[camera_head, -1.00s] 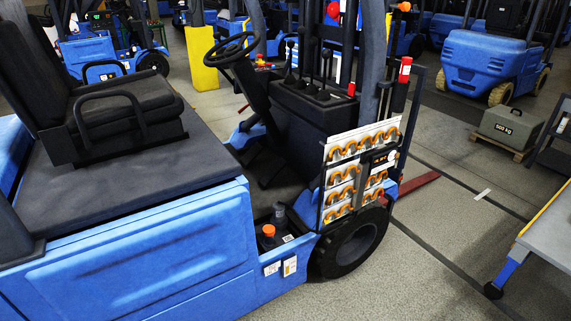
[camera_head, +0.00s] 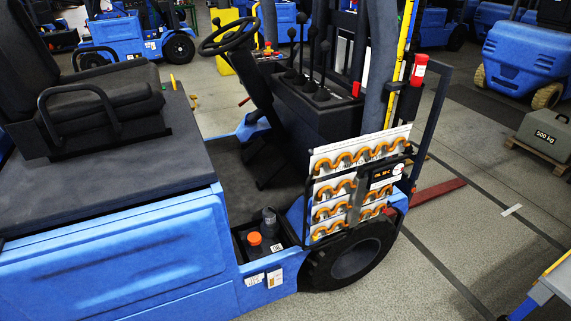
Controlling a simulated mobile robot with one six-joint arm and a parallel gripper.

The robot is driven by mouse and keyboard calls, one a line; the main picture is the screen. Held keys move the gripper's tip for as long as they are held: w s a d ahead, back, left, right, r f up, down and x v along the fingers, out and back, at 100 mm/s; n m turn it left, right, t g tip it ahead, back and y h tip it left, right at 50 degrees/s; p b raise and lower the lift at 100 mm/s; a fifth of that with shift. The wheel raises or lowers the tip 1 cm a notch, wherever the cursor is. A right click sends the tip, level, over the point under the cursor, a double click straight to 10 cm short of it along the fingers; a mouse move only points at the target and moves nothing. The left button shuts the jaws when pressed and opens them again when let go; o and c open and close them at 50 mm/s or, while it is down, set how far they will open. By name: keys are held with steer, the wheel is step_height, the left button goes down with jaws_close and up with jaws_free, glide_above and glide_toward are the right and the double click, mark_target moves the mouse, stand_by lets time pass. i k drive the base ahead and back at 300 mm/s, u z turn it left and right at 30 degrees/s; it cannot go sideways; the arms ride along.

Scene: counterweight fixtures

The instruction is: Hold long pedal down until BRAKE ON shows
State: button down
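A blue forklift fills the view, with its black steering wheel (camera_head: 229,36) and open footwell (camera_head: 228,168) in the middle. Dark shapes (camera_head: 268,165) below the steering column may be pedals; I cannot tell a long pedal apart from the rest. A small dark display (camera_head: 385,173) with lit orange text sits on the panel right of the footwell. Its text is small and seems to read "OIL" with a number; I do not make out BRAKE ON. My gripper is not in view.
A black seat (camera_head: 95,95) is at the left. A tray with an orange-capped bottle (camera_head: 254,243) lies by the front wheel (camera_head: 350,258). Several levers (camera_head: 318,75) stand behind the footwell. A 500 kg block (camera_head: 545,135) and a table edge (camera_head: 553,275) are at right.

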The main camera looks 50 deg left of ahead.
mark_target(281, 163)
steer(key=u, duration=0.05)
steer(key=i, duration=1.65)
steer(key=u, duration=0.85)
steer(key=k, duration=0.25)
steer(key=u, duration=2.75)
